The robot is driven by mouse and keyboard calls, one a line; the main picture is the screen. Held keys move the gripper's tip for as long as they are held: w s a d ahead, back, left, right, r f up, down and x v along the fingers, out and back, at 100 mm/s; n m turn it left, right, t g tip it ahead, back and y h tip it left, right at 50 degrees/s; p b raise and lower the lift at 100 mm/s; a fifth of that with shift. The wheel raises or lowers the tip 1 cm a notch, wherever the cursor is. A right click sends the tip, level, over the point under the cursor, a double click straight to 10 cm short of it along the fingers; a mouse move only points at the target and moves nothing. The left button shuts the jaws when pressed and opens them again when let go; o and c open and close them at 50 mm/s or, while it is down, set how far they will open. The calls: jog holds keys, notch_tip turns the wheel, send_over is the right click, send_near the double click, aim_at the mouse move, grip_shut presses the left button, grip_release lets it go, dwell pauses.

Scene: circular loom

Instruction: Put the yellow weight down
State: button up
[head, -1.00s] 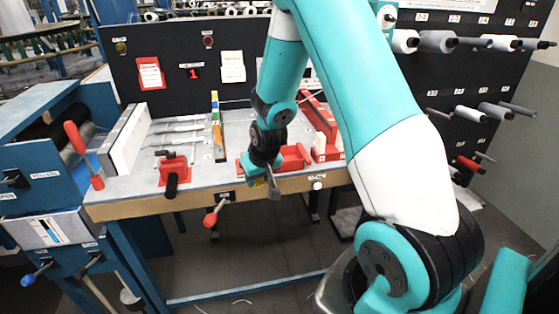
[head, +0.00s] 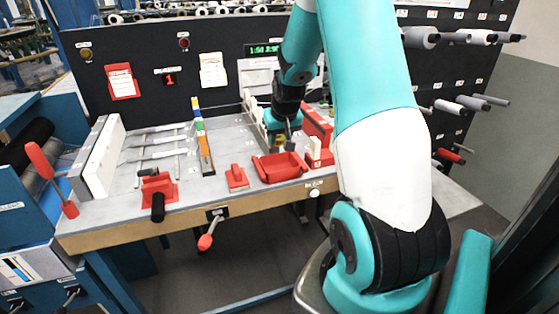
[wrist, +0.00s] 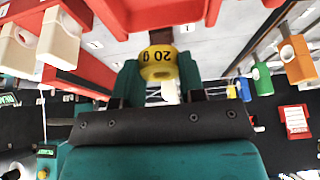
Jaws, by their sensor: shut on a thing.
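The yellow weight (wrist: 158,62), marked 20 g, sits between the two teal fingers of my gripper (wrist: 157,72) in the wrist view, which shows the scene upside down. My gripper is shut on it. In the head view my gripper (head: 287,135) points down over the back right of the workbench (head: 228,120), behind the red tray (head: 280,168). The weight is too small and shaded to make out clearly there. I cannot tell whether its underside touches anything.
A red holder with white blocks (head: 318,150) stands right of the tray; red parts also crowd the wrist view. A strip of coloured blocks (head: 203,138) lies to the left. A small red block (head: 236,178) sits near the front edge. A dark panel (head: 140,62) rises behind.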

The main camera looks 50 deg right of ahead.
aim_at(278, 168)
notch_tip(278, 168, down, 9)
jog(key=shift+f+p, duration=0.1)
jog(key=shift+p, duration=0.45)
jog(key=o, duration=1)
jog(key=shift+f, duration=0.1)
jog(key=b+v, duration=0.2)
jog(key=v, duration=1)
jog(key=s+a+r+n+y, duration=0.1)
jog(key=a+r+n+y, duration=0.2)
jog(key=a, duration=0.9)
jog(key=a+r+n+y, duration=0.1)
jog(key=a+r+n, duration=0.25)
jog(key=a, duration=0.95)
jog(key=s+a+r+n+g, duration=0.1)
jog(key=s+a+n, duration=0.1)
jog(key=s+a, duration=0.2)
jog(key=s+a+r+n+g+y, duration=0.1)
jog(key=s+a+r+n, duration=0.1)
jog(key=s+a, duration=0.3)
jog(key=s+a+r+n+g+y, duration=0.1)
jog(key=s+a+n, duration=0.2)
jog(key=s+a, duration=0.2)
jog(key=shift+s+a+r+g, duration=0.1)
jog(key=shift+s+g, duration=0.1)
jog(key=shift+s, duration=0.3)
jog(key=shift+s+a+r+g, duration=0.1)
jog(key=shift+s+g, duration=0.1)
jog(key=shift+s, duration=0.25)
